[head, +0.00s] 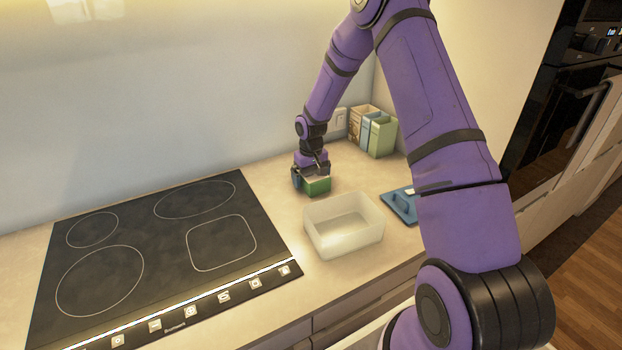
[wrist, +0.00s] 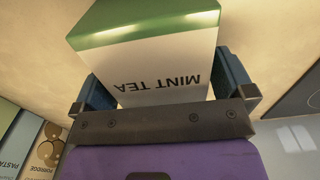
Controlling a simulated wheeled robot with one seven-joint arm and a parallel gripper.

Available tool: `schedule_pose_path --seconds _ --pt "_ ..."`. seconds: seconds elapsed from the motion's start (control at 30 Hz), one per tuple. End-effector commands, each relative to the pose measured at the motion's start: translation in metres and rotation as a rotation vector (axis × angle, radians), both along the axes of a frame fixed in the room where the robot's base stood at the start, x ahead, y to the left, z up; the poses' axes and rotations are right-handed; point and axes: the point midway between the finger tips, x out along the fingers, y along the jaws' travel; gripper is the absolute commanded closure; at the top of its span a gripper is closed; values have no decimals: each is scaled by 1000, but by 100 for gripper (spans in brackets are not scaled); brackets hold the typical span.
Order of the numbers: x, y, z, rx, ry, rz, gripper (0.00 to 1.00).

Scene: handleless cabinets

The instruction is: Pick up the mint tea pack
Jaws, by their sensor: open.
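The mint tea pack (wrist: 150,60) is a white and green box, its "MINT TEA" label upside down in the wrist view. In the head view the green pack (head: 317,186) stands on the counter behind the clear container. My gripper (head: 311,176) is above it, pointing down. In the wrist view my gripper (wrist: 165,95) is open, with one finger on each side of the pack. I cannot tell whether the fingers touch it. The pack's lower part is out of sight in the wrist view.
A translucent open container (head: 343,226) stands just in front of the pack. Several food boxes (head: 381,137) stand by the back corner. A black cooktop (head: 160,250) is at the left.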

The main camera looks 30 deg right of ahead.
Motion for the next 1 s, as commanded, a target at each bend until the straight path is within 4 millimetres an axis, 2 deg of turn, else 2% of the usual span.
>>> schedule_pose_path --seconds 0.1,0.3,0.37,0.5,0.53,0.83,1.0 --pt "0 0 -6 0 -1 0 0" --pt "0 0 -6 -1 -1 1 0" --pt "0 0 -6 0 -1 1 12" --pt "0 0 -6 0 -1 1 44" --pt "0 0 -6 0 -1 1 49" --pt "0 0 -5 -1 -2 1 49" --pt "1 0 5 -1 -3 1 49"
